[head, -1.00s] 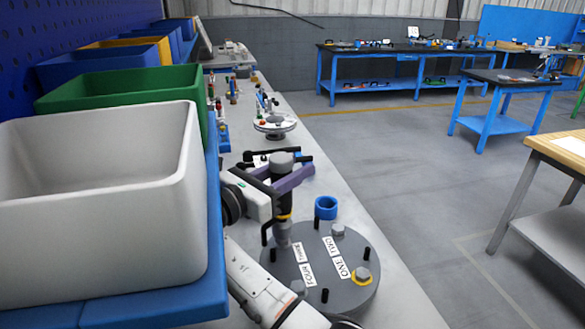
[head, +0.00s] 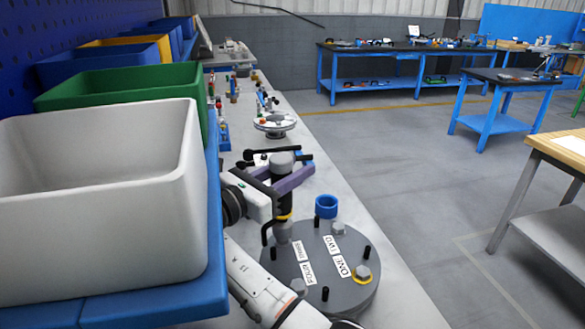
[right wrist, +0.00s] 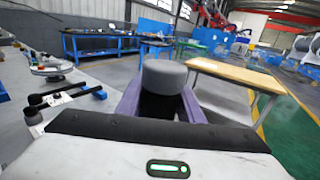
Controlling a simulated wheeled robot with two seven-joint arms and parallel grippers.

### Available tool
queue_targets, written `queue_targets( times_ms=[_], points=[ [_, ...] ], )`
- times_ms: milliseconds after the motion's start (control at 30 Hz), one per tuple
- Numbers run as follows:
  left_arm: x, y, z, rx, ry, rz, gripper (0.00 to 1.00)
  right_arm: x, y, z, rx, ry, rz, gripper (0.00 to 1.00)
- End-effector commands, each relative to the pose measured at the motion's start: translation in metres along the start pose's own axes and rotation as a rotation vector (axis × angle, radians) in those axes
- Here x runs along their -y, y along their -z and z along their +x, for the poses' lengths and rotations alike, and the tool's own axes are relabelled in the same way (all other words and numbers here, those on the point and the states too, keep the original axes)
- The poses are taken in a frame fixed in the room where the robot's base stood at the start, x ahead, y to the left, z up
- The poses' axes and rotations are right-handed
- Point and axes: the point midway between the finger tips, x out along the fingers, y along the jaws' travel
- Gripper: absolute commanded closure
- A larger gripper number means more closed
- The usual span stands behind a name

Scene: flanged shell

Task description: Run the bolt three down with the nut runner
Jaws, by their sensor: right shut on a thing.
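The nut runner (head: 284,202) stands upright, with a grey cap, a dark body and an orange band. My right gripper (head: 291,180) is shut on it with purple fingers. In the right wrist view, the runner's grey cap (right wrist: 163,77) sits between the fingers (right wrist: 160,103). The runner's lower end is over the grey flanged cover (head: 325,262), beside the label THREE (head: 297,250). Bolt three is hidden under it, so I cannot tell how far down it sits. The bolt by ONE (head: 363,271) has a yellow ring. Bolts by TWO (head: 338,228) and FOUR (head: 297,286) show. My left gripper is out of view.
Black studs stand up from the cover. A blue cup-shaped part (head: 326,206) is at its back edge. A white bin (head: 100,205) and a green bin (head: 125,85) stand on the left. A round fixture (head: 274,123) and small tools are farther back on the bench.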

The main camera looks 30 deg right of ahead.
Motion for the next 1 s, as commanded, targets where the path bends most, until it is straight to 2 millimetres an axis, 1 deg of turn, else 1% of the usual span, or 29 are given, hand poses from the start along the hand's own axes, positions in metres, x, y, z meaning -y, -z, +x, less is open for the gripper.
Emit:
queue_targets(
  times_ms=[67, 867, 1000],
  points=[
    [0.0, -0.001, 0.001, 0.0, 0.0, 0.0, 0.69, 0.0, -0.001, 0.0, 0.005, -0.001, 0.004, 1.0],
    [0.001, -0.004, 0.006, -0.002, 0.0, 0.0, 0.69, 0.0, 0.017, 0.0, 0.005, -0.001, 0.003, 1.0],
    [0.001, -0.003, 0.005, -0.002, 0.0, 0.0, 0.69, 0.0, 0.017, 0.0, 0.005, -0.003, 0.004, 1.0]
  ],
)
